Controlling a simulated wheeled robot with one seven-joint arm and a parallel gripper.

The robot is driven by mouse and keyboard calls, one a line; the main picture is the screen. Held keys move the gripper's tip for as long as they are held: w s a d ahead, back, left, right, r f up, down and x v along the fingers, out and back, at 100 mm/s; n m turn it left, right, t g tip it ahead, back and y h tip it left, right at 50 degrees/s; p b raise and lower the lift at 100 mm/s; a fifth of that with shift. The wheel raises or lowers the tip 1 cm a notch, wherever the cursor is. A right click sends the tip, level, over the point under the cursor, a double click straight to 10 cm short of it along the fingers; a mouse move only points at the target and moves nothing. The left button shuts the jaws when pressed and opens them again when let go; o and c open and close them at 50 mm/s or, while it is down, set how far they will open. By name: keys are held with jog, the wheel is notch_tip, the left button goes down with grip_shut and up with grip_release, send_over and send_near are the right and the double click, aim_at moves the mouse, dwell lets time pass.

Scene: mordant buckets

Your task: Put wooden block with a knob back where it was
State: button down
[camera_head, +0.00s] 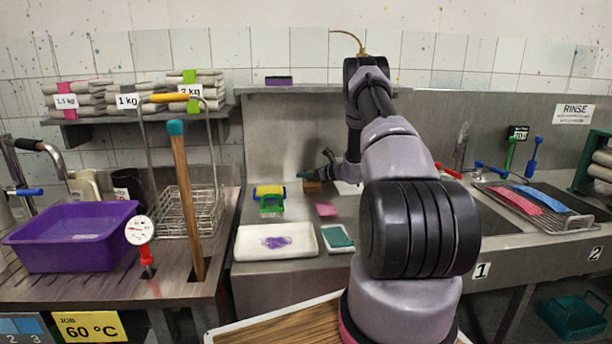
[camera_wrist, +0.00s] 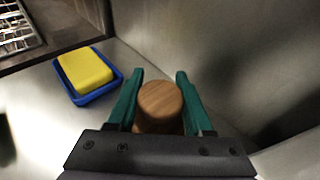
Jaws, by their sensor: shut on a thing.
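The wooden block with a knob (camera_head: 311,187) shows small and brown at the back of the grey worktop in the head view, partly hidden by my gripper. In the wrist view its round wooden knob (camera_wrist: 160,100) sits between the two green fingers of my gripper (camera_wrist: 158,90). My gripper (camera_head: 318,174) is shut on the knob, with a finger on each side. The block's lower part is mostly hidden behind the knob and the gripper body. I cannot tell whether the block touches the worktop.
A yellow sponge in a blue tray (camera_wrist: 103,88) lies left of my gripper. The back wall (camera_wrist: 240,50) rises close by.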

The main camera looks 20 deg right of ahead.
jog(key=shift+f, duration=0.15)
jog(key=shift+c, duration=1.5)
grip_release()
